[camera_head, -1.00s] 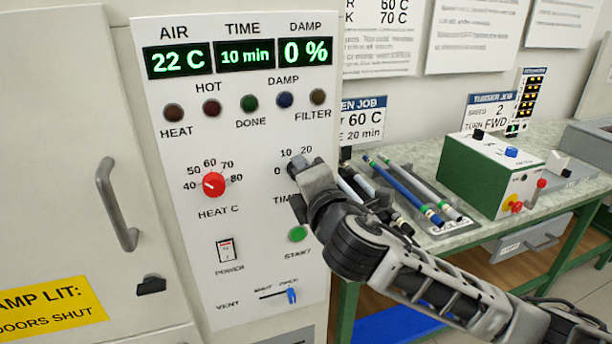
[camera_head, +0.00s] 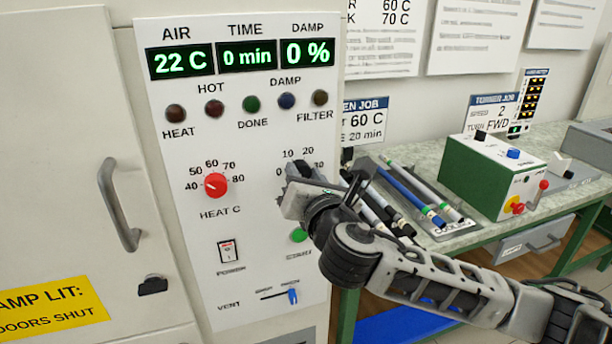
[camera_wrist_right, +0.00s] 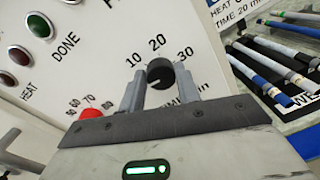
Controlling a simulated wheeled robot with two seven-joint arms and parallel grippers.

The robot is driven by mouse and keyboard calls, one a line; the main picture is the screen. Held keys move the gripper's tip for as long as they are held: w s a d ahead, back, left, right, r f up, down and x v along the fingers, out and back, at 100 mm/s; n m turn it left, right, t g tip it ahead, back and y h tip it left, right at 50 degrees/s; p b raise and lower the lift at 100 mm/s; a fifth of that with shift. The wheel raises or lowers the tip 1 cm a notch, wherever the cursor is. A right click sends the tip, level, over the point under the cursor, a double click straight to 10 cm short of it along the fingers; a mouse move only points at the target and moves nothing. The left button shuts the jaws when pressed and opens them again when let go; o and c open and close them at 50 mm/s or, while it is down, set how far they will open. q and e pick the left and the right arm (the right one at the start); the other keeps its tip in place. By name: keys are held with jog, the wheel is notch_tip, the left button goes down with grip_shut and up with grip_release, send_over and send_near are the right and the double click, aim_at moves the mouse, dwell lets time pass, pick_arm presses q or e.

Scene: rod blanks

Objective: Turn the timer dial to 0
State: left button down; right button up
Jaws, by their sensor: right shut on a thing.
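The timer dial (camera_wrist_right: 160,72) is a black round knob with a white pointer line on the white panel, with 10, 20 and 30 printed around it in the right wrist view. My right gripper (camera_wrist_right: 159,88) has one grey finger on each side of the dial and is shut on it. In the head view my right gripper (camera_head: 292,182) covers most of the dial and its lower scale. The TIME display (camera_head: 246,57) reads 0 min. My left gripper is not in view.
The red heat dial (camera_head: 215,185) is left of my gripper. The green start button (camera_head: 298,235) lies just below it, partly covered. A vent slider (camera_head: 292,296) is lower down. Right of the panel, a bench holds rods in a rack and a green control box (camera_head: 492,172).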

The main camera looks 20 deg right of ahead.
jog(key=shift+r+n, duration=0.1)
jog(key=shift+n, duration=0.4)
dwell(0.3)
jog(key=o, duration=1)
jog(key=shift+c, duration=0.2)
